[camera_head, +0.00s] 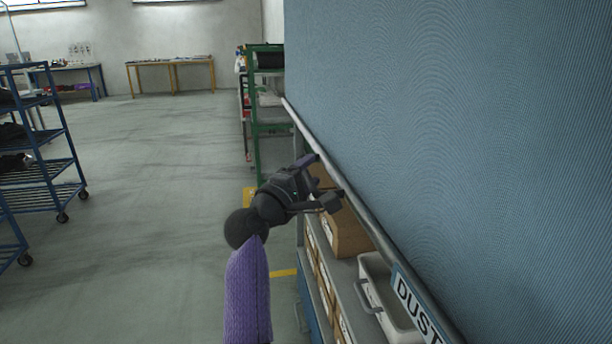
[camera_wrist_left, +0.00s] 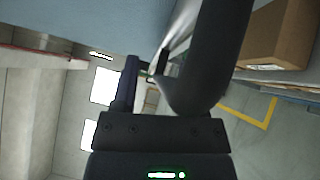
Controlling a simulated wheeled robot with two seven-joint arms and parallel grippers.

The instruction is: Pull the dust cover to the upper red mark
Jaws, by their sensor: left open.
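The blue-grey dust cover (camera_head: 470,130) hangs as a large ribbed sheet across the right of the head view. A grey bar (camera_head: 375,228) runs along its lower edge, with a sign (camera_head: 412,305) reading "DUST" near the bottom of the view. In the wrist view the cover (camera_wrist_left: 100,18) fills the upper left. My left gripper (camera_head: 327,181) is open, with its fingertips at the left side of the bar. In the wrist view the bar shows between its spread fingers (camera_wrist_left: 165,75); contact cannot be told. No red mark on the cover's path is visible. My right gripper is out of view.
Below the bar, a shelf holds cardboard boxes (camera_head: 349,232) and a pale bin (camera_head: 376,270). A green rack (camera_head: 257,130) stands beyond. A blue wheeled rack (camera_head: 45,150) is at left. The floor between is clear.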

